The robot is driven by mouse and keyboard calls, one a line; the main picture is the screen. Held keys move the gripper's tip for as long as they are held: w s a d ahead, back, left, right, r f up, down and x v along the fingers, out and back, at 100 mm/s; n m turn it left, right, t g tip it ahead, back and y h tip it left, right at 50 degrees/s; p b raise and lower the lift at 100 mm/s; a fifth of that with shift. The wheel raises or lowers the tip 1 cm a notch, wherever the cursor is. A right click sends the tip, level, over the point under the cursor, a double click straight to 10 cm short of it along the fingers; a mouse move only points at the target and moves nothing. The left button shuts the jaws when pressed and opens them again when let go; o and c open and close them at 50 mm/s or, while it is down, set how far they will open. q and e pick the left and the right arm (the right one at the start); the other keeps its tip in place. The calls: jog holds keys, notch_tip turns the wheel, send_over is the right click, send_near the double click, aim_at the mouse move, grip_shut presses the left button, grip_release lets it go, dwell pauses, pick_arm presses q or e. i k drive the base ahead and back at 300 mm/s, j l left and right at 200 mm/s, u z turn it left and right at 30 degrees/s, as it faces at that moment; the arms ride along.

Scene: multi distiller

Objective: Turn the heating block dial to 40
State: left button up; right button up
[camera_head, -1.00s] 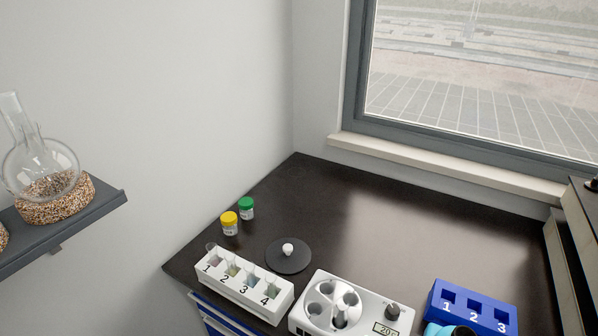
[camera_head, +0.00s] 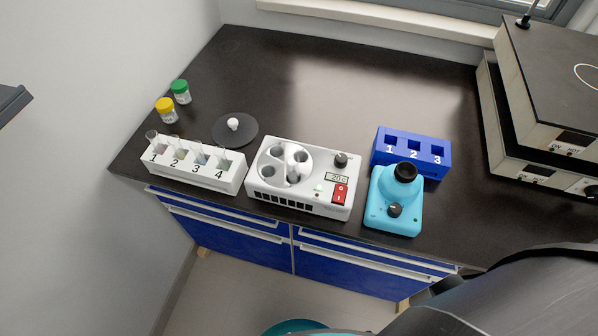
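The white heating block (camera_head: 303,205) stands near the front edge of the dark bench, in the middle of the head view. Its round well plate with several holes is on the left. Its dark dial (camera_head: 341,160) sits at the back right. A small display (camera_head: 337,177) below the dial appears to read 20, though the digits are small. A red power switch (camera_head: 340,194) is on its front right. Neither gripper is in view. A large dark part at the lower right seems to be my own arm.
A white numbered tube rack (camera_head: 236,184) stands left of the block. A black disc lid (camera_head: 247,136) and yellow- (camera_head: 166,109) and green-capped (camera_head: 181,92) jars are behind it. A turquoise mixer (camera_head: 381,216) and blue rack (camera_head: 438,161) stand right. Hot plates (camera_head: 560,85) are stacked far right.

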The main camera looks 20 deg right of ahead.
aim_at(341, 159)
jog(key=j+z, duration=0.15)
jog(key=z, duration=0.25)
jog(key=k+j+z, duration=0.1)
jog(key=z, duration=0.35)
jog(key=k+j+z, duration=0.1)
jog(key=z, duration=0.3)
jog(key=j+z, duration=0.1)
jog(key=z, duration=0.3)
jog(key=k, duration=0.05)
